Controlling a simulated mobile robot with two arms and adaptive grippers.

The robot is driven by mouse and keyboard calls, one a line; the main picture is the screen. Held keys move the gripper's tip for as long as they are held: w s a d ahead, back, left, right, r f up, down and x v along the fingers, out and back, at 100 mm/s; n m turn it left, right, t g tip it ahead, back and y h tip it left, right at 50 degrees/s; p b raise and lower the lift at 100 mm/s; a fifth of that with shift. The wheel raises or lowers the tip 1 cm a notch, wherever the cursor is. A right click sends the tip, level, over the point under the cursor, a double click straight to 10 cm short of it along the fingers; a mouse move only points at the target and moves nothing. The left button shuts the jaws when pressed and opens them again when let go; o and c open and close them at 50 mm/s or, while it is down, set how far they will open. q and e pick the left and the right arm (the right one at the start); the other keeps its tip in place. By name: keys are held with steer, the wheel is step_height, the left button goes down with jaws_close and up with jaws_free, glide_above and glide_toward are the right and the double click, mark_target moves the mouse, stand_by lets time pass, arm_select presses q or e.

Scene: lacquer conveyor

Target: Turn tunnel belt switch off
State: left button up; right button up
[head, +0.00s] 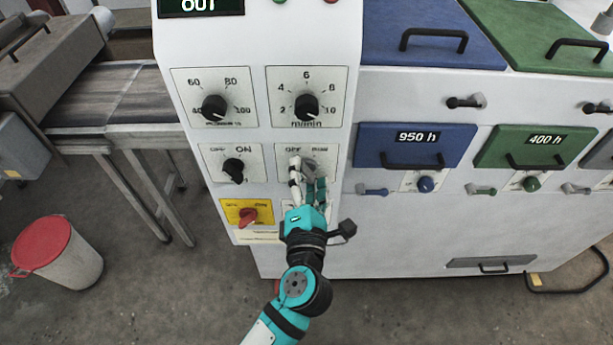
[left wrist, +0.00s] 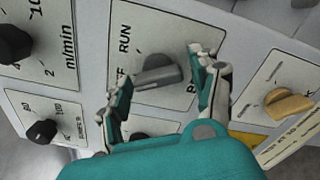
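A grey rotary switch (head: 309,163) sits on a white plate with OFF and RUN lettering on the control panel, below the m/min dial. In the left wrist view the same grey switch (left wrist: 160,72) shows with RUN beside it and partly hidden lettering. I cannot tell surely which mark it points to. My left gripper (head: 307,178) is at this plate, its fingers hiding part of it. In the left wrist view the gripper (left wrist: 158,66) is open, with its fingers apart on either side of the switch. No clear contact shows. My right gripper is not in view.
Nearby are the m/min dial (head: 307,106), another dial (head: 215,107), a black OFF/ON knob (head: 234,171) and a red knob (head: 247,216) on a yellow plate. A tan knob (left wrist: 290,106) is close right in the wrist view. A red-lidded bin (head: 62,255) stands left.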

arm_select(q)
steer(key=shift+o, duration=0.5)
steer(key=s, duration=1.2)
step_height(320, 180, down, 37)
steer(key=s+a+m+g+h+b, duration=0.15)
steer(key=m+g+h+b, duration=0.35)
steer(key=m, duration=1.4)
steer(key=s+a+f+m+g+y, duration=0.1)
steer(key=s+a+f+m+g, duration=0.1)
steer(key=s+a+f, duration=0.3)
steer(key=s+a+f+m+g+y+b, duration=0.1)
steer(key=s+a+f+g, duration=0.3)
steer(key=f, duration=0.7)
steer(key=s+a+f+m+g+y, duration=0.1)
steer(key=s+a+f+m+g, duration=0.2)
steer(key=s+a+f, duration=0.5)
steer(key=shift+s+f+m+g+y, duration=0.3)
steer(key=shift+s+f+y, duration=0.15)
steer(key=shift+s, duration=0.5)
steer(key=s+a+f, duration=0.1)
steer(key=s, duration=0.1)
steer(key=s+a+g, duration=0.1)
steer(key=s+a, duration=0.1)
steer(key=s+a+f+m+g+y+b, duration=0.1)
steer(key=s+a, duration=0.1)
steer(key=s, duration=0.1)
steer(key=shift+f, duration=0.35)
steer(key=shift+c, duration=0.2)
